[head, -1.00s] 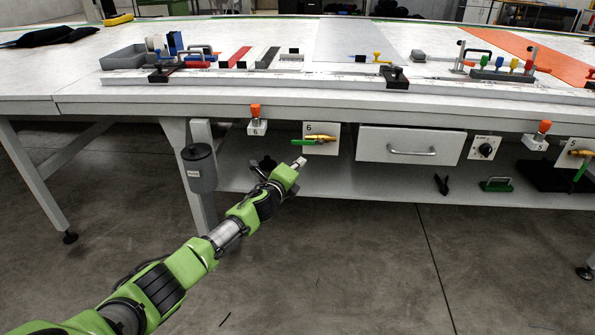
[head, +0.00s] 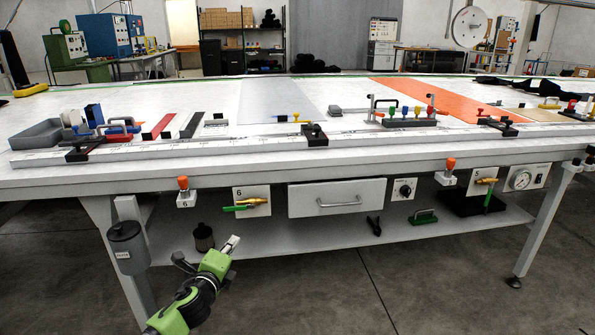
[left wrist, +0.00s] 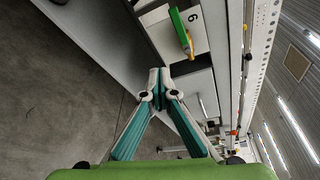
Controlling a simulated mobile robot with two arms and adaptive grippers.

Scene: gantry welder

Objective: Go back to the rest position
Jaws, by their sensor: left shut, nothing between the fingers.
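My left gripper (head: 232,243) is at the lower left of the head view, in front of the bench's lower shelf and below the panel marked 6 (head: 251,200). Its fingers are shut with nothing between them. In the left wrist view the closed fingertips (left wrist: 160,74) meet at a point, and the panel with its green-handled valve (left wrist: 181,33) is beyond them. My green left forearm shows at the bottom of the head view. My right gripper is not in view.
The white bench (head: 150,185) spans the view, with a drawer (head: 337,198) under its top. A grey canister (head: 127,248) hangs by the left leg, close to my left arm. A dark cup (head: 203,237) stands just behind the gripper. The floor (head: 420,285) in front is clear.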

